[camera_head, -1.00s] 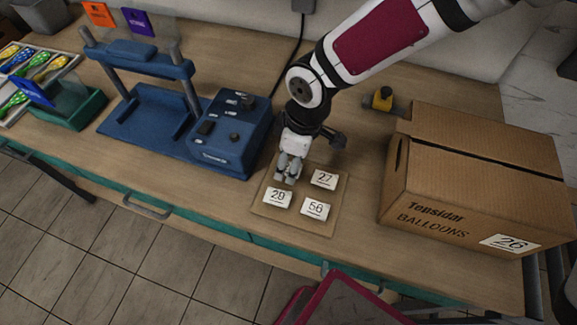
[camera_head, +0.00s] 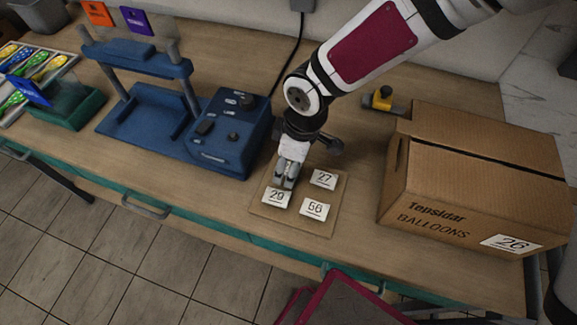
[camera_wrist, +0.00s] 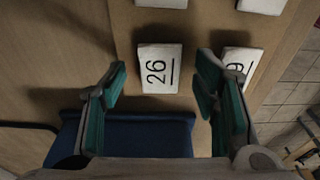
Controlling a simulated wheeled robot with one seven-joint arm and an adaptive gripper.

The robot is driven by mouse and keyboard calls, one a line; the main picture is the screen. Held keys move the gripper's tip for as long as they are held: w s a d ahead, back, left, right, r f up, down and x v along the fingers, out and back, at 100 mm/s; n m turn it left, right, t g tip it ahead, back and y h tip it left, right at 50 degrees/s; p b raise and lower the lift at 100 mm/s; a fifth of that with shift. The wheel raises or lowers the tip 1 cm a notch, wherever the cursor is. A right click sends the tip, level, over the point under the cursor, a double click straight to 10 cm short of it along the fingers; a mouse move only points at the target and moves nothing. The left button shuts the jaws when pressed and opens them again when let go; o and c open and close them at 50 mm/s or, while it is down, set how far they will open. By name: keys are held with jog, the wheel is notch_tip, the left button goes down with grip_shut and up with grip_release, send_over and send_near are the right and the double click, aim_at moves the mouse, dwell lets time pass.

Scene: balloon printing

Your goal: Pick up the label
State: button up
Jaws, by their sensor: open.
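Several white number labels lie on a flat tan board (camera_head: 292,222). In the head view the labels 29 (camera_head: 276,198), 27 (camera_head: 323,178) and 56 (camera_head: 314,209) show. The label 26 (camera_wrist: 158,68) shows in the wrist view, lying flat between my fingers; in the head view my gripper hides it. My gripper (camera_head: 283,186) is open and empty just above the board's back left corner. In the wrist view its teal-padded fingers (camera_wrist: 160,82) stand either side of the label 26, and the right finger partly covers the label 29 (camera_wrist: 241,62).
A blue press (camera_head: 145,115) with a control box (camera_head: 228,140) stands left of the board. A cardboard box (camera_head: 470,180) marked 26 stands to the right. A small yellow and black item (camera_head: 382,98) is behind it. The table's front edge is close to the board.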

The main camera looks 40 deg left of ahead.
jog(key=c, duration=0.8)
jog(key=shift+r, duration=0.1)
